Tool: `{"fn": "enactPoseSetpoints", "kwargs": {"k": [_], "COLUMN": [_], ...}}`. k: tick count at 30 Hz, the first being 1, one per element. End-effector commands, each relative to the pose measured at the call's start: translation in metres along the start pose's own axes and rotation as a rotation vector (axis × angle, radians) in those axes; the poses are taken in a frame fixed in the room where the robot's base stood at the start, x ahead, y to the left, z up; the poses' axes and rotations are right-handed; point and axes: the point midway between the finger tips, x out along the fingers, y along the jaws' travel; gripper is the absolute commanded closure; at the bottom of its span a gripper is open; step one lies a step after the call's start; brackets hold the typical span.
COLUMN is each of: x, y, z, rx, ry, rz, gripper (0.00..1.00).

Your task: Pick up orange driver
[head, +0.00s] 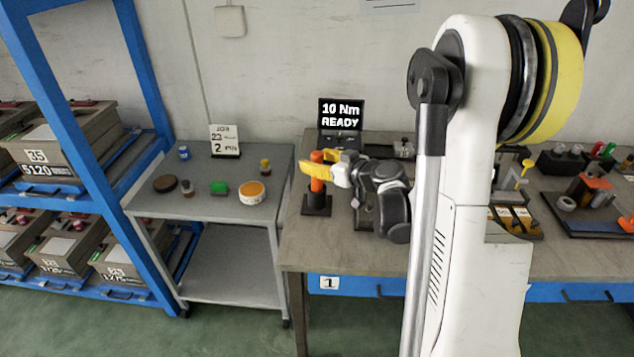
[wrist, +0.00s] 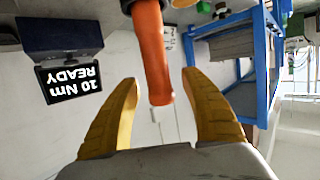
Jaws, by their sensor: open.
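The orange driver (head: 317,186) stands upright in a black holder (head: 317,205) at the left end of the workbench. My gripper (head: 312,170) is at the driver's upper part, with its yellow fingers pointing left. In the wrist view, which is upside down, the orange driver (wrist: 151,45) reaches down between the two spread yellow fingers of my gripper (wrist: 160,82). A gap shows between the driver and each finger. The gripper is open and holds nothing. In the head view, a yellow finger covers part of the driver's middle.
A black display (head: 341,116) reading "10 Nm READY" stands behind the driver. A grey cart (head: 218,208) with small jars and a card is left of the workbench (head: 300,245). A blue rack (head: 150,70) with boxes stands farther left. Trays and tools crowd the bench's right side.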

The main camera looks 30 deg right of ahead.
Motion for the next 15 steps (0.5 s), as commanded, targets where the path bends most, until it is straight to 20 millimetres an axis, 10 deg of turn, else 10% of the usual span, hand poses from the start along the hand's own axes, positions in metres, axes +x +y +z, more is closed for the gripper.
{"fn": "enactPoseSetpoints", "kwargs": {"k": [2,7,15], "x": [-0.0005,-0.0006,-0.0009], "y": [0.0001,0.0001,0.0002], "z": [-0.0005,-0.0004,-0.0009], "rx": [0.0,0.0,0.0], "ry": [0.0,0.0,0.0], "rz": [0.0,0.0,0.0], "gripper": [0.47,0.97,1.0]}}
